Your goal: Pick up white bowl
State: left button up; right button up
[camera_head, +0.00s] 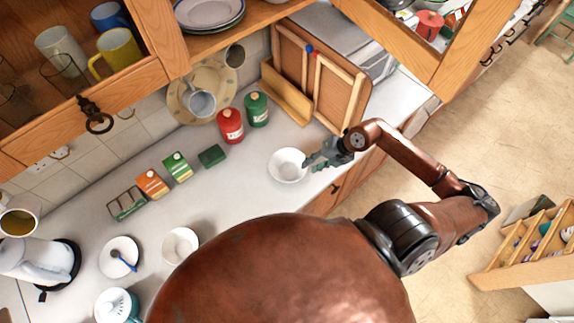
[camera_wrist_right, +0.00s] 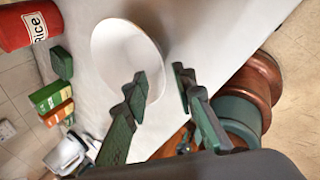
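A white bowl (camera_head: 287,165) stands on the light counter near its front edge. In the right wrist view the bowl (camera_wrist_right: 118,50) fills the upper middle. My right gripper (camera_head: 313,160) is at the bowl's right side, its fingers pointing toward the rim. In the wrist view its green fingers (camera_wrist_right: 159,71) are apart with nothing gripped. One fingertip overlaps the bowl and the other is outside it, so the right rim shows between them. I cannot tell whether either touches. A second white bowl (camera_head: 180,245) stands lower left on the counter. My left gripper is out of view.
Red (camera_head: 231,125) and green (camera_head: 257,108) canisters stand behind the bowl. Small boxes (camera_head: 178,166) line the wall side to the left. A wooden rack (camera_head: 290,95) is at the back, with open cabinets above. The counter around the bowl is clear.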

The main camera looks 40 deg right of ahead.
aim_at(304, 170)
jog(key=p+x, duration=0.1)
jog(key=x, duration=0.2)
jog(key=shift+w+a, duration=0.1)
jog(key=shift+a, duration=0.05)
jog(key=x, duration=0.2)
jog(key=shift+f, duration=0.3)
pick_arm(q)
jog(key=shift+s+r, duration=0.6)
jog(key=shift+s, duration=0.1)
pick_arm(e)
grip_shut()
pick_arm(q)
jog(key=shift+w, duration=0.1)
